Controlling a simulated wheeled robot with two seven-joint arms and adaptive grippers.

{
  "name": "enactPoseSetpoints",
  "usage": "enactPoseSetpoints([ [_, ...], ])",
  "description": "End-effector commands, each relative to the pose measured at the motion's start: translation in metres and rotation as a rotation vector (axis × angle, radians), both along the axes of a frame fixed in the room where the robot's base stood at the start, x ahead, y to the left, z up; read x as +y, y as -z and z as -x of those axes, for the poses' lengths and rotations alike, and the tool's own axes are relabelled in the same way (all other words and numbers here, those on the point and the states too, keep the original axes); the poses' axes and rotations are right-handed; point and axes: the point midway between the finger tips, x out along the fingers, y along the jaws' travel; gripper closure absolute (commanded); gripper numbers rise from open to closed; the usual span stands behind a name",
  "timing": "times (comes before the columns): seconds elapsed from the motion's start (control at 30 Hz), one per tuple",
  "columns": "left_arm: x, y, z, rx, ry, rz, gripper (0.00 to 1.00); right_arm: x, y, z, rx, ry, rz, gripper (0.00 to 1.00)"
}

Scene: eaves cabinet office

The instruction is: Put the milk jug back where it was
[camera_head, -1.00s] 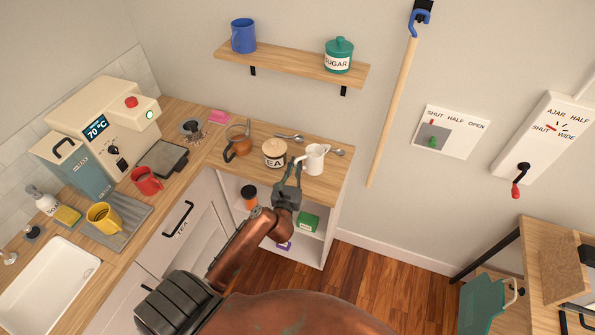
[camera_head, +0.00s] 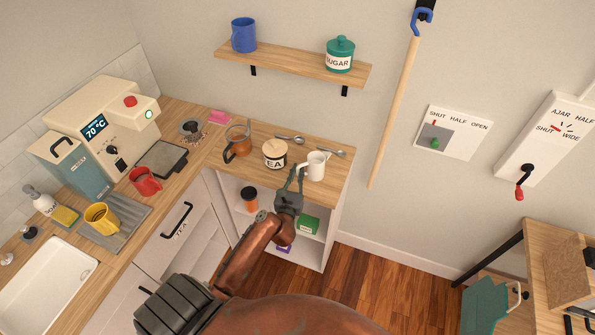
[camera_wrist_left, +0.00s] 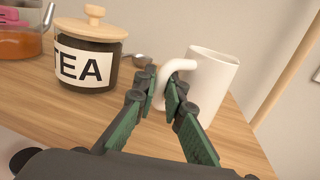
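The white milk jug (camera_head: 317,167) is at the right end of the wooden counter, just right of the TEA jar (camera_head: 274,153). My left gripper (camera_head: 296,170) is at its handle side. In the left wrist view the jug (camera_wrist_left: 214,80) looks roughly upright, and the two fingertips (camera_wrist_left: 163,84) close around its looped handle, one on each side. The fingers hide part of its lower body, so I cannot tell whether its base touches the counter. My right gripper is not in view.
Spoons (camera_head: 333,151) lie behind the jug, and a glass pot (camera_head: 238,141) stands left of the TEA jar. A wall shelf (camera_head: 290,66) holds a blue mug and a SUGAR jar. The counter's right edge is close to the jug.

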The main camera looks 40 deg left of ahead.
Motion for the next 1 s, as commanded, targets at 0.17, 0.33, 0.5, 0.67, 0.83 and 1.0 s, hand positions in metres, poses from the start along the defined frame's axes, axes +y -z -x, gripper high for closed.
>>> enactPoseSetpoints([
  [0.17,0.000,0.000,0.000,0.000,0.000,0.000,0.76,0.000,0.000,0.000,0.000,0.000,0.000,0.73],
  [0.33,0.000,0.000,0.000,0.000,0.000,0.000,0.74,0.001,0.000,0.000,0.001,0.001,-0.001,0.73],
  [0.5,0.000,-0.003,0.000,-0.001,0.000,0.000,0.74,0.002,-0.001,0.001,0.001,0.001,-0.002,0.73],
  [0.67,-0.006,-0.002,0.015,0.001,-0.001,0.002,0.74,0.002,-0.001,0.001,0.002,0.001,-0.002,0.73],
  [0.83,-0.020,-0.001,0.048,0.002,-0.001,0.002,0.74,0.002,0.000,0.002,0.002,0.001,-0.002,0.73],
  [1.0,-0.034,0.000,0.079,0.002,-0.001,0.003,0.74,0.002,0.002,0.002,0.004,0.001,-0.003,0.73],
])
